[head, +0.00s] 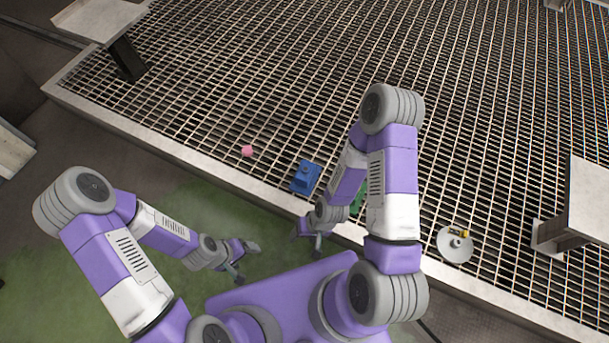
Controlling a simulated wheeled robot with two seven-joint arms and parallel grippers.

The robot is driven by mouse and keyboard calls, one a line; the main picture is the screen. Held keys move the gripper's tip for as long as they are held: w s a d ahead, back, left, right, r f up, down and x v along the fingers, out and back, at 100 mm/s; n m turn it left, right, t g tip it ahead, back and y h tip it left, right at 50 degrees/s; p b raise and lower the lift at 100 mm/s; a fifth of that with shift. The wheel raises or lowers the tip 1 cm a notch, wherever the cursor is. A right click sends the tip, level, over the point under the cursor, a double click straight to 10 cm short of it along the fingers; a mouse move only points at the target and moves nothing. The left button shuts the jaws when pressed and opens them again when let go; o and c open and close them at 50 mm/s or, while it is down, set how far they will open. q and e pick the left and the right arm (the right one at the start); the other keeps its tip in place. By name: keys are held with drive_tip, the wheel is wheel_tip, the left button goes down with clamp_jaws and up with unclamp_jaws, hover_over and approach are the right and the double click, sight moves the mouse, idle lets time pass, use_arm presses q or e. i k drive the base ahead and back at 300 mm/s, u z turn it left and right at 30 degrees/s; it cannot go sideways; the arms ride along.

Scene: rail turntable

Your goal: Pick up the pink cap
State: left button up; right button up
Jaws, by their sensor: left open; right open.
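The pink cap (247,151) is a small pink object lying on the metal grating (215,110), left of the blue block. My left gripper (246,262) is open and empty, below the cap in the picture and over the green floor, short of the grating's edge. My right gripper (304,239) is open and empty, below and to the right of the cap, near the pale rim of the grating. Neither gripper touches the cap.
A blue object (305,177) sits on the grating right of the cap. A green object (358,200) is partly hidden behind my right arm. A grey disc with a yellow piece (455,246) lies further right. Metal supports stand at upper left (100,20) and right (592,205).

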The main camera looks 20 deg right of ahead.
sight(246, 150)
drive_tip(key=u, duration=1.7)
drive_tip(key=i, duration=1.5)
drive_tip(key=z, duration=3.65)
drive_tip(key=i, duration=0.5)
